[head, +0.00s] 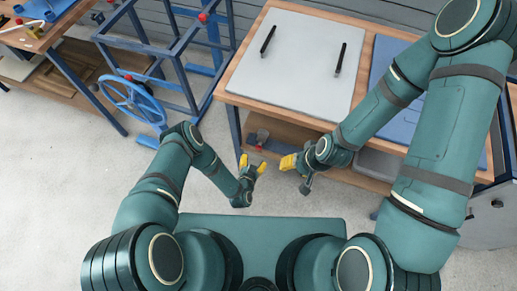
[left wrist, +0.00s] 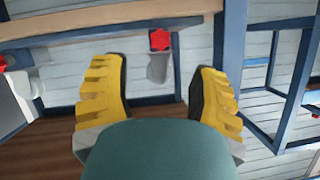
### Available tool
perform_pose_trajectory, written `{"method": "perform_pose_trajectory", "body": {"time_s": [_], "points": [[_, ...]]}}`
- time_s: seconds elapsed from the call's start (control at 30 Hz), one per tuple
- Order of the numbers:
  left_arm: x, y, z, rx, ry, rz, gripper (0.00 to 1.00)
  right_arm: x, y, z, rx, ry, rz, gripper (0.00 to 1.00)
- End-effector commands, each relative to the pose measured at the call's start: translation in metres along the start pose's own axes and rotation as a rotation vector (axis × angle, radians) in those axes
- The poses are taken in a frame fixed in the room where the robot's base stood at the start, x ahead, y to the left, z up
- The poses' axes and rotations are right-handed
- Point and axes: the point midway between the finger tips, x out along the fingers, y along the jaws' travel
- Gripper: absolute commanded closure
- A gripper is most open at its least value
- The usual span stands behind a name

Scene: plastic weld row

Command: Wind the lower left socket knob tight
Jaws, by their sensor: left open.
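A red star-shaped knob (left wrist: 159,40) shows in the left wrist view, beyond and between my fingertips, with a grey cylindrical part (left wrist: 157,70) just below it. A second red knob (left wrist: 2,63) is cut off at the left edge. I cannot tell which of them is the lower left socket knob. My left gripper (head: 252,164) is open and empty in front of the bench; its two yellow ridged fingers (left wrist: 158,90) stand apart, touching nothing. My right gripper (head: 290,162) is close by on the right, yellow fingers seen small; its opening is unclear.
A wooden bench (head: 232,86) carries a grey panel (head: 305,60) with two black handles, and a lower shelf (head: 285,130). A blue frame (head: 180,70) with a blue handwheel (head: 133,100) stands left. Another bench (head: 45,35) is at far left. The floor (head: 60,200) is clear.

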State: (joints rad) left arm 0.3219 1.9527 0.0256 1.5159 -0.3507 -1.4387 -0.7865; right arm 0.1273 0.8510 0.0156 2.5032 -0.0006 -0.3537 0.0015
Motion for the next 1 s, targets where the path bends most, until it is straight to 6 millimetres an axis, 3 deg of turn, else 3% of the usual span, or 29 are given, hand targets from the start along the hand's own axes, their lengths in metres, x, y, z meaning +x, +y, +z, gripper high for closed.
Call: {"method": "perform_pose_trajectory", "body": {"time_s": [0.2,0.4,0.6,0.9,0.93,1.0], "points": [[0.046,0.001,0.002,0.000,0.003,-0.001,0.40,0.016,0.006,-0.001,-0.001,0.007,0.000,0.53],[0.075,0.000,0.001,0.000,0.002,-0.001,0.40,0.025,0.009,-0.003,-0.002,0.013,0.001,0.53],[0.088,0.000,0.000,0.000,0.000,0.000,0.40,0.029,0.011,-0.003,-0.002,0.015,0.001,0.53],[0.089,0.000,-0.001,-0.001,0.000,0.001,0.40,0.029,0.011,-0.004,-0.002,0.016,0.001,0.53],[0.089,0.000,-0.001,-0.001,0.000,0.001,0.45,0.029,0.011,-0.004,-0.002,0.016,0.001,0.53],[0.089,0.000,-0.001,-0.001,0.000,0.001,0.69,0.029,0.011,-0.004,-0.002,0.016,0.001,0.53]]}}
